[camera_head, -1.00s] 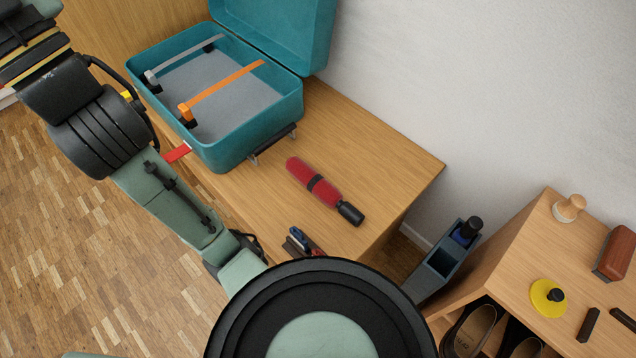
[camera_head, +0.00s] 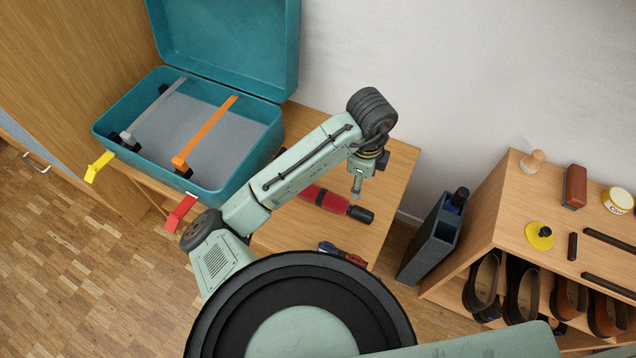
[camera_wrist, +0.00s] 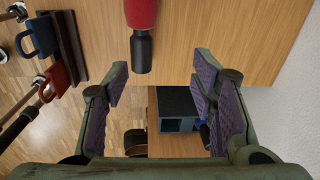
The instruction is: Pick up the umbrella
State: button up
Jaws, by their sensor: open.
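The umbrella is a folded red one with a black handle. In the head view the umbrella (camera_head: 328,200) lies on the wooden table, partly hidden by my arm. In the wrist view the umbrella (camera_wrist: 140,14) shows at the top, its black handle pointing down the picture toward the space between my fingers. My gripper (camera_wrist: 160,85) is open and empty, with its fingers on either side of the handle's line and the handle end just ahead of the fingertips. In the head view my gripper (camera_head: 357,186) hangs over the table close to the umbrella; contact cannot be told.
An open teal suitcase (camera_head: 105,141) stands on the table to the left. Small blue and red items (camera_head: 340,254) lie near the table's front edge. A grey-blue box (camera_head: 432,240) stands right of the table. A wooden shoe shelf (camera_head: 515,215) is at far right.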

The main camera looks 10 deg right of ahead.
aim_at(355, 208)
jog(key=shift+s+a+f+m+g+y, duration=0.15)
jog(key=shift+s+a+f, duration=0.1)
jog(key=shift+s+f, duration=0.3)
jog(key=shift+s+a+f+m+g+y, duration=0.2)
jog(key=shift+s+f, duration=0.15)
jog(key=shift+f, duration=0.3)
notch_tip(355, 208, down, 4)
jog(key=shift+d+r+b, duration=0.1)
jog(key=shift+b, duration=0.5)
jog(key=shift+f+p, duration=0.4)
jog(key=shift+f, duration=2.45)
jog(key=shift+c, duration=0.4)
grip_shut()
